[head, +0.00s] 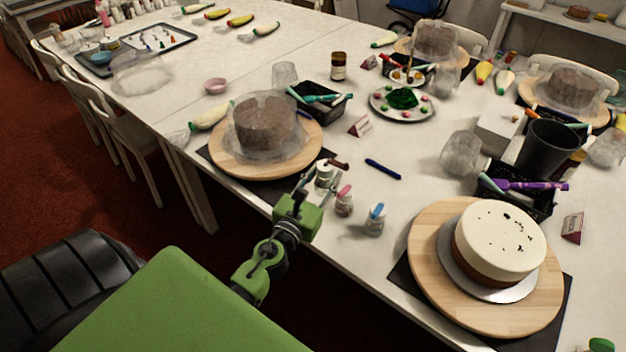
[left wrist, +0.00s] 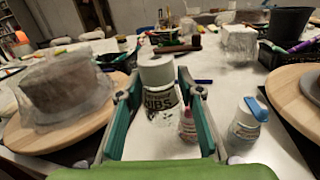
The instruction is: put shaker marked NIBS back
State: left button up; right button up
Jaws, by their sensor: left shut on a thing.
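My left gripper (head: 308,188) is at the near edge of the table, between the two near turntables. Its fingers, one on each side in the left wrist view (left wrist: 160,108), are shut on a white-capped shaker (left wrist: 158,88). The visible part of its label reads "IBS". In the head view the shaker (head: 324,174) is partly hidden by the gripper; I cannot tell whether its base touches the table. A pink-topped shaker (head: 344,203) and a blue-topped shaker (head: 375,221) stand just right of it. My right gripper is not in view.
A wrapped brown cake (head: 265,125) sits on the left wooden turntable (head: 222,163). A white cake with dark specks (head: 500,238) sits on the right turntable (head: 430,225). A blue pen (head: 383,169) lies behind the shakers. Open tabletop lies around the pen.

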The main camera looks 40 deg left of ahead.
pick_arm(q)
jog(key=w+a+f+b, duration=0.1)
jog(key=f, duration=0.1)
jog(key=w+a+f+b, duration=0.4)
jog(key=shift+a+f, duration=0.1)
jog(key=shift+f, duration=0.2)
jog(key=f+b, duration=0.1)
jog(key=f, duration=0.1)
jog(key=f+b, duration=0.1)
jog(key=shift+w+a+f+b, duration=0.3)
jog(key=shift+f+b, duration=0.05)
jog(key=shift+f, duration=0.05)
jog(key=shift+r, duration=0.1)
jog(key=o, duration=1.2)
jog(key=shift+f, duration=0.2)
jog(key=shift+r, duration=0.1)
